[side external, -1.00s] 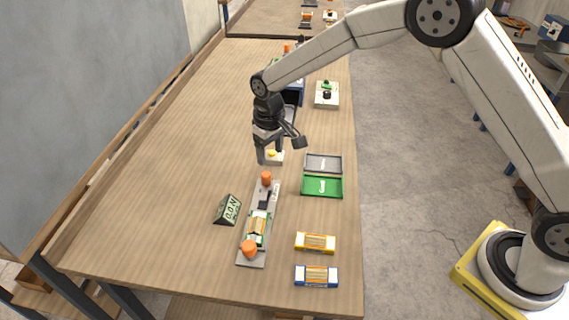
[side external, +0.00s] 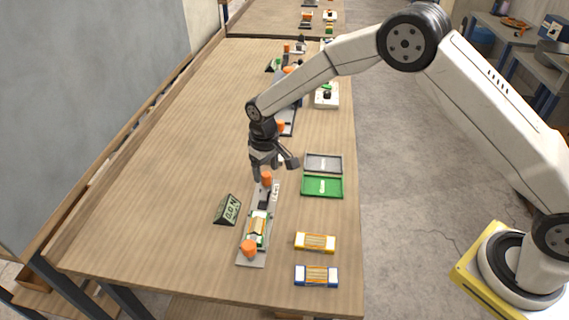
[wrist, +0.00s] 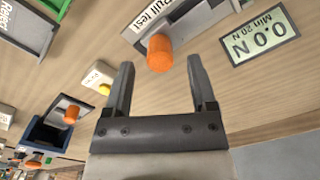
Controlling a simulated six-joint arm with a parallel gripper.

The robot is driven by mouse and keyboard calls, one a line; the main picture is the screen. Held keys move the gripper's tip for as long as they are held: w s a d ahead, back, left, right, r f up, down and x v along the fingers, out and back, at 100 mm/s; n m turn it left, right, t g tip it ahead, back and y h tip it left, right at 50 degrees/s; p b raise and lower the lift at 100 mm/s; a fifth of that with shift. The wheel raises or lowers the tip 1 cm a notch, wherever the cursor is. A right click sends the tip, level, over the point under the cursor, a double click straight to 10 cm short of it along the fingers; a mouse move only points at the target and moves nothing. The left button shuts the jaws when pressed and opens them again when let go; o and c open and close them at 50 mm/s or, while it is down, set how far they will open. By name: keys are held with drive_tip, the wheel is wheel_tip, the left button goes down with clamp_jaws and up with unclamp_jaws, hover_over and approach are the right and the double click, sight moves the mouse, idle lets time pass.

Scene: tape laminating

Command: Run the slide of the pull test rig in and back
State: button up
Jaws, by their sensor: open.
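The pull test rig (side external: 251,260) is a long grey rail on the table with an orange knob at each end. Its far orange knob (side external: 266,178) is right by my gripper (side external: 263,174). In the wrist view my gripper (wrist: 161,85) is open, and the orange knob (wrist: 160,53) shows just ahead of and between the fingertips, not gripped. The near orange knob (side external: 249,247) sits at the front end. A strip sample (side external: 257,227) with a green and tan pattern lies in the rig. The display (side external: 228,209) beside it reads 0.0 N, with "Min 20 N" in the wrist view.
A green tray (side external: 322,187) and a grey tray (side external: 323,163) lie to the right. A yellow-ended piece (side external: 315,242) and a blue-ended piece (side external: 316,276) lie at front right. Other stations stand farther back. The table's left side is clear.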

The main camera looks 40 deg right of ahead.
sight(265, 187)
drive_tip(key=shift+f, duration=1.2)
clamp_jaws()
idle(0.6)
